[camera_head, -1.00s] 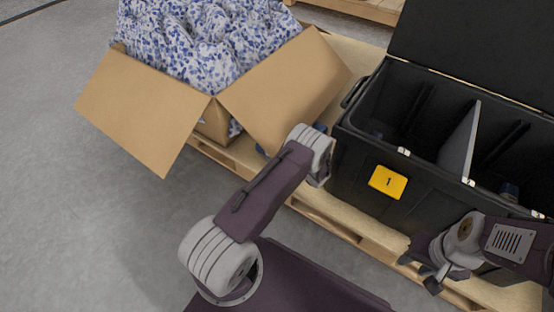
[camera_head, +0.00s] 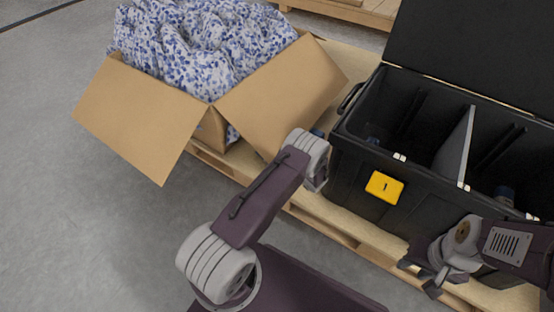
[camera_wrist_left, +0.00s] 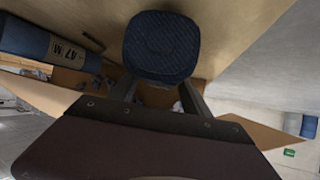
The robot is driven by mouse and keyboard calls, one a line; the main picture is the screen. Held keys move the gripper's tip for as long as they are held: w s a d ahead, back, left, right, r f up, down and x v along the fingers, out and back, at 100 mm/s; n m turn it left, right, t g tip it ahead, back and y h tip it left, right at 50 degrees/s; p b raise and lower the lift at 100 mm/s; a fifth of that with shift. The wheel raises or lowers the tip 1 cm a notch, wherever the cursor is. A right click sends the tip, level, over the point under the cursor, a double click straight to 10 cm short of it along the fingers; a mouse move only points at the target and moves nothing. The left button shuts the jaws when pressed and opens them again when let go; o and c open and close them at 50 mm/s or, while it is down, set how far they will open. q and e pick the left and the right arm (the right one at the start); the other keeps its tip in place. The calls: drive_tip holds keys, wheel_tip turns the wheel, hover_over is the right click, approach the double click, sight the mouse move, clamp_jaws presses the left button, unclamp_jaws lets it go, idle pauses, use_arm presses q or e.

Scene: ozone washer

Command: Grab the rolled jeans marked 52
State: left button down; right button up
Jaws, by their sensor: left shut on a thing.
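In the left wrist view, my left gripper (camera_wrist_left: 160,84) is shut on a dark blue rolled jeans (camera_wrist_left: 162,45), seen end-on between the two fingers. No number shows on this roll, so I cannot tell whether it is the one marked 52. Another blue roll (camera_wrist_left: 28,42) with a label reading 47 M lies at the left of that view. In the head view, my left gripper is hidden behind its own arm, between the cardboard box and the black bin. My right gripper (camera_head: 425,275) is open and empty in front of the bin.
A cardboard box (camera_head: 140,120) with open flaps holds blue-and-white patterned fabric (camera_head: 205,45). A black divided bin (camera_head: 345,180) with a yellow label 1 (camera_head: 384,188) stands open on a wooden pallet (camera_head: 340,225). Grey floor (camera_head: 60,230) is clear at the left.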

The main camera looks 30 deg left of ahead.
use_arm(q)
wheel_tip(320, 180, up, 17)
drive_tip(key=p, duration=0.9)
drive_tip(key=shift+r+p, duration=0.2)
drive_tip(key=shift+p, duration=0.15)
